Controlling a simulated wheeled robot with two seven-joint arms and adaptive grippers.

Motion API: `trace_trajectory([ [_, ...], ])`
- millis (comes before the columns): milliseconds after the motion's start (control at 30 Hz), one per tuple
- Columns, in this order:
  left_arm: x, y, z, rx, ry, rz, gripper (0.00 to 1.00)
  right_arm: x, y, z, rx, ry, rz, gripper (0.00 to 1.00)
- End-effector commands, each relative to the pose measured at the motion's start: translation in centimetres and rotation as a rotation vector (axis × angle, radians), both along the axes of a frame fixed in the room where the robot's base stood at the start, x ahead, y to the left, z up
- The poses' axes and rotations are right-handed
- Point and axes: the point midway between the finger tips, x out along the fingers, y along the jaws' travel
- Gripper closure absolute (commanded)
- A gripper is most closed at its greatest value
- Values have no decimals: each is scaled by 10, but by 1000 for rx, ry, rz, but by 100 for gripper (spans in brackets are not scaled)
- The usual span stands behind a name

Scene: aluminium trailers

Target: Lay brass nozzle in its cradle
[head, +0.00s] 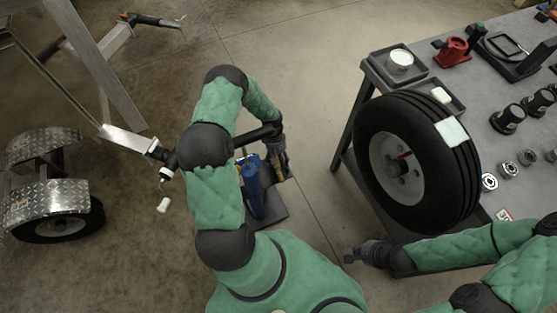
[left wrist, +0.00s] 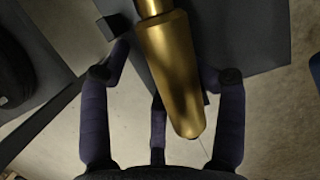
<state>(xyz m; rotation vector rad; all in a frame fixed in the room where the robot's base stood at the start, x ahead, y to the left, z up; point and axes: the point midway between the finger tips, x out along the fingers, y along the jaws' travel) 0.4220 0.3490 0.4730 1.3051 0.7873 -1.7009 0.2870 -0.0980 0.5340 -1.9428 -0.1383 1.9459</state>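The brass nozzle (left wrist: 172,70) lies across the upper middle of the left wrist view, its rounded end toward the camera. A bit of brass, probably the nozzle, shows beside my left gripper (head: 281,165) in the head view. In the wrist view my left gripper (left wrist: 172,85) is open, its fingers spread around the nozzle with gaps at both sides. A dark plate (left wrist: 255,40) lies behind the nozzle. I cannot tell the cradle for certain. My right gripper (head: 362,254) is low beside the tyre; its fingers are too small to read.
A blue cylinder (head: 250,188) stands close to my left gripper on a dark base (head: 270,218). A large tyre (head: 420,160) stands against the grey table (head: 490,80). A trailer coupling (head: 130,141) reaches in from the left. Floor between gripper and table is clear.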

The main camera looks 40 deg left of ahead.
Motion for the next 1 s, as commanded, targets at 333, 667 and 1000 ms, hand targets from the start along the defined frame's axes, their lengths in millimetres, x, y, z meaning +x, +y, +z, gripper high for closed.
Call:
trace_trajectory([
  [333,0,1,2,0,0,1,34,0,0,0,0,0,0,100],
  [667,6,11,43,2,-2,0,34,0,0,1,0,0,0,100],
  [1000,13,25,101,1,-2,1,34,0,0,1,0,0,0,100],
])
